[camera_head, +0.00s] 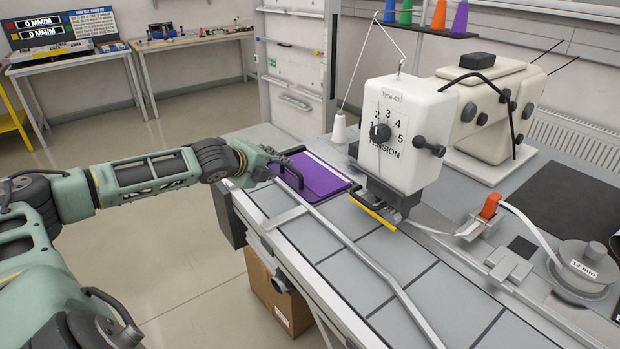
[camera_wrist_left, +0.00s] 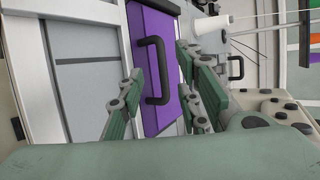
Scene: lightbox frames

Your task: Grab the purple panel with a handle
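The purple panel (camera_head: 322,180) lies flat at the far left end of the sewing table, beside the white machine head. Its black handle (camera_wrist_left: 155,70) stands along one edge and shows clearly in the left wrist view, where part of the purple panel (camera_wrist_left: 178,30) is hidden behind the fingers. My left gripper (camera_head: 272,167) is at the panel's left edge, close to the handle. In the left wrist view my left gripper (camera_wrist_left: 160,95) is open, with green fingers on either side of the handle and visible gaps to it. My right gripper is not in view.
The white machine head (camera_head: 405,135) stands right of the panel, with a white thread cone (camera_head: 339,128) behind it. A metal rail (camera_head: 345,245) runs along the grey tiled tabletop (camera_head: 395,255). A cardboard box (camera_head: 275,295) is under the table.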

